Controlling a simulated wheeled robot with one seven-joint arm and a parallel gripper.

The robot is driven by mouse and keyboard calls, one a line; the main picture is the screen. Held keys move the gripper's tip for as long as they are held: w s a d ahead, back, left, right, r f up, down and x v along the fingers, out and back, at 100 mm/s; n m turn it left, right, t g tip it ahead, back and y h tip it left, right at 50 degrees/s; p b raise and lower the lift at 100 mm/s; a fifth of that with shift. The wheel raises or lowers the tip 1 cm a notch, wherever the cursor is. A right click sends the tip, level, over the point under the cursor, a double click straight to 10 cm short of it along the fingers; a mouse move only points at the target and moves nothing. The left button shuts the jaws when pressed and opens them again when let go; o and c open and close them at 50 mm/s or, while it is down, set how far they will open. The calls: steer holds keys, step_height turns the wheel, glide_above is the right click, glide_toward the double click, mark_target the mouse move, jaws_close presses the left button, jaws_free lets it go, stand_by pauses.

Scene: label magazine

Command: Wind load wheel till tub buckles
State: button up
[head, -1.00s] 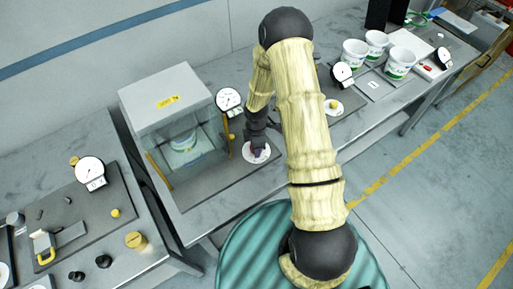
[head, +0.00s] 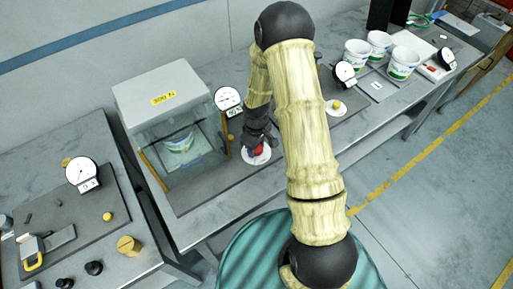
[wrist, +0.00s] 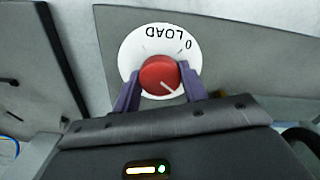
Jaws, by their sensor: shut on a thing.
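The load wheel is a red knob (wrist: 160,76) with a white pointer line, on a white dial plate (wrist: 133,48) marked LOAD and 0. In the wrist view my gripper (wrist: 160,88) has one purple finger on each side of the knob and is shut on it. In the head view the knob (head: 259,149) shows just below my gripper (head: 258,142). The tub (head: 181,142) stands inside a clear-fronted grey press box (head: 168,92), left of the knob. It looks upright; any buckling is too small to tell. A round gauge (head: 228,98) stands at the box's right.
Several white tubs (head: 404,64) stand at the back right beside other gauges (head: 345,72). A second bench (head: 130,268) at left holds a gauge (head: 82,172), a yellow-handled clamp (head: 33,257) and small weights. My arm crosses the middle of the head view.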

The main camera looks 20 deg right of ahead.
steer(key=shift+w+m, duration=0.1)
steer(key=shift+m, duration=0.2)
steer(key=o, duration=1)
steer(key=shift+r, duration=0.1)
step_height(320, 180, up, 17)
steer(key=b, duration=0.3)
steer(key=shift+r, duration=0.15)
steer(key=s+r+m+t, duration=0.1)
steer(key=s+m, duration=0.5)
steer(key=s, duration=0.8)
steer(key=shift+s+r+m+t, duration=0.3)
steer(key=shift+r+m+t, duration=0.1)
steer(key=shift+t, duration=0.4)
